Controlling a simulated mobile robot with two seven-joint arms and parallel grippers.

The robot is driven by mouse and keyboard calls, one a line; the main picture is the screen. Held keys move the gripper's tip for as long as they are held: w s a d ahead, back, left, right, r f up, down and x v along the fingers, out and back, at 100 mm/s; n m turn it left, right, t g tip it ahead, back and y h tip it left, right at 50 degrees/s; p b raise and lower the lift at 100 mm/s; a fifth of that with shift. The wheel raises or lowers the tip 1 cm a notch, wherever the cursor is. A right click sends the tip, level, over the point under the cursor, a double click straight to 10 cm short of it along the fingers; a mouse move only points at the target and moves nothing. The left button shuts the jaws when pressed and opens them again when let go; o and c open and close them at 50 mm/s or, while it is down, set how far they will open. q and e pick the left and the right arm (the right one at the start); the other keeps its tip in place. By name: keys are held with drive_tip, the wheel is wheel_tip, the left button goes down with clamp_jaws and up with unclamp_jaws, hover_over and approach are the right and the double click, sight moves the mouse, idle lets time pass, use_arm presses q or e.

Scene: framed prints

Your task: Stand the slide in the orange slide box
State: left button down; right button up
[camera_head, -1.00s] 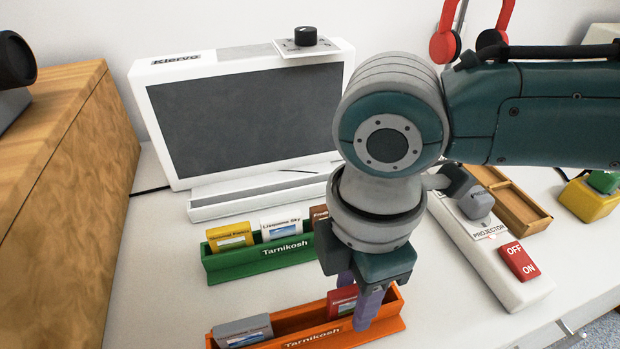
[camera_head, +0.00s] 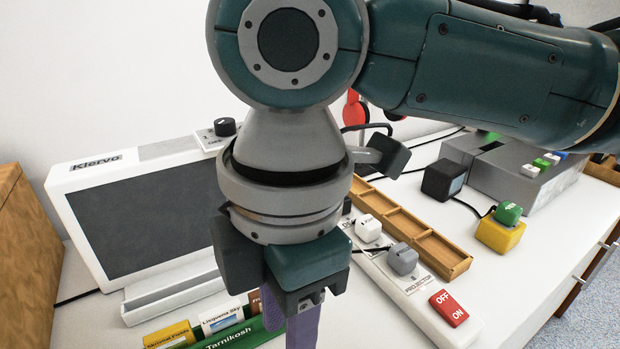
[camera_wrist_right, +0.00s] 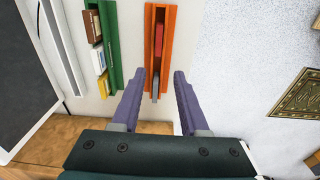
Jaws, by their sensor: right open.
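The orange slide box (camera_wrist_right: 171,45) shows in the right wrist view, top centre; it is out of the head view. A red slide (camera_wrist_right: 158,40) and a grey slide (camera_wrist_right: 155,87) stand in it. My right gripper (camera_wrist_right: 163,76) is open and empty above the box, its purple fingers on either side of the box's near end in the picture. In the head view the right gripper (camera_head: 302,328) is at the bottom centre, its fingertips cut off. My left gripper is not in view.
The green slide box (camera_head: 255,336) holds yellow, white-blue and brown slides. A screen (camera_head: 150,215) stands behind it. A white projector switch strip (camera_head: 415,310), a wooden tray (camera_head: 435,245) and a yellow block with a green button (camera_head: 500,234) are to the right.

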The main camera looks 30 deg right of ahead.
drive_tip(key=s+a+f+m+t+y, duration=0.1)
drive_tip(key=s+a+m+t+y, duration=0.1)
drive_tip(key=s+a+m+y, duration=0.3)
drive_tip(key=s+d+f+m+h, duration=0.1)
drive_tip(key=s+d+m+h, duration=0.1)
drive_tip(key=d+m, duration=0.3)
drive_tip(key=s+d+f+m+t+h, duration=0.1)
drive_tip(key=s+d+m+h, duration=0.2)
drive_tip(key=d+m, duration=0.3)
drive_tip(key=s+d, duration=0.1)
drive_tip(key=d, duration=0.2)
drive_tip(key=shift+s+d+f, duration=0.2)
drive_tip(key=shift+s+f, duration=0.1)
drive_tip(key=shift+f, duration=0.1)
wheel_tip(320, 180, up, 51)
drive_tip(key=p, duration=5.1)
drive_tip(key=shift+r, duration=0.15)
